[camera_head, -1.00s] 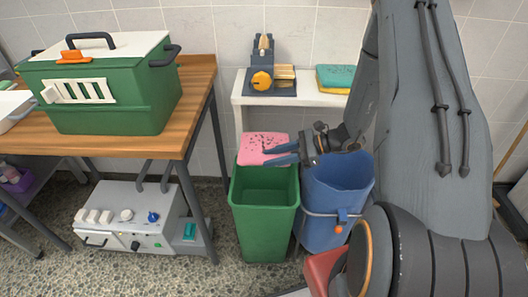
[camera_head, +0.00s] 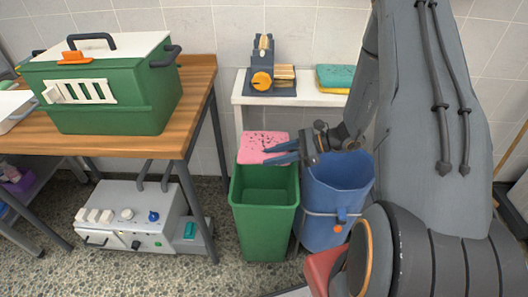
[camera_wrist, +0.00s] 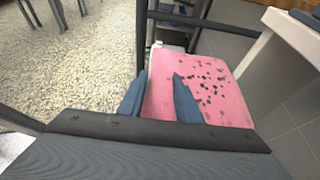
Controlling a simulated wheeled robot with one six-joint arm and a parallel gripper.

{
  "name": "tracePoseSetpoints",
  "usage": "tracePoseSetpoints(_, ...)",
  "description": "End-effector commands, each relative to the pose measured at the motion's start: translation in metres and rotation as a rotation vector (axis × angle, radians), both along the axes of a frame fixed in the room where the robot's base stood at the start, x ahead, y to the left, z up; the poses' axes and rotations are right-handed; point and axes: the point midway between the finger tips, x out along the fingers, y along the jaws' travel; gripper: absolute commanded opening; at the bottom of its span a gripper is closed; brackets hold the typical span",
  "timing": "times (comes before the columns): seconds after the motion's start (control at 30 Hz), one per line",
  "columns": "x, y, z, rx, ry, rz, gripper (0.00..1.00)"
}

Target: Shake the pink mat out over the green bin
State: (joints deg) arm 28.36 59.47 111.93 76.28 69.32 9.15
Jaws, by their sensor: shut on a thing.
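The pink mat (camera_head: 262,146) is flat and roughly level, with dark specks on its top. It shows over the back of the green bin (camera_head: 265,215), whose inside looks empty from here. My gripper (camera_head: 283,153) is shut on the mat's right edge in the head view, its blue fingers reaching in from the right. In the wrist view the mat (camera_wrist: 205,90) stretches out ahead of the blue fingers (camera_wrist: 158,98), and the specks lie mostly on its right half. The green bin cannot be made out in the wrist view.
A blue bin (camera_head: 336,200) stands right beside the green one, beneath my gripper's wrist. A white shelf (camera_head: 300,101) with a tool and sponges is behind. A wooden table (camera_head: 195,100) with a green carrier (camera_head: 110,95) stands left, above a white control box (camera_head: 130,218).

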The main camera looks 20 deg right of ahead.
Motion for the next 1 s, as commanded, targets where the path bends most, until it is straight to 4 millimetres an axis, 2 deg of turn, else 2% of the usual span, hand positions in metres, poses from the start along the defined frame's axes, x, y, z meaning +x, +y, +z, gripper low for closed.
tracePoseSetpoints(0.07, 0.001, 0.0, -0.005, -0.001, -0.002, 0.0, 0.01)
tracePoseSetpoints(0.17, 0.0, 0.0, 0.004, -0.001, -0.003, 0.0, 0.01)
tracePoseSetpoints(0.43, -0.001, -0.001, 0.055, -0.002, -0.004, 0.001, 0.01)
tracePoseSetpoints(0.57, 0.0, -0.001, 0.068, -0.002, -0.004, 0.001, 0.01)
tracePoseSetpoints(0.67, 0.0, 0.0, 0.063, -0.002, -0.001, 0.001, 0.01)
tracePoseSetpoints(0.77, 0.001, 0.0, 0.049, 0.0, 0.0, 0.0, 0.01)
tracePoseSetpoints(1.0, 0.001, 0.0, 0.001, 0.0, 0.001, 0.0, 0.01)
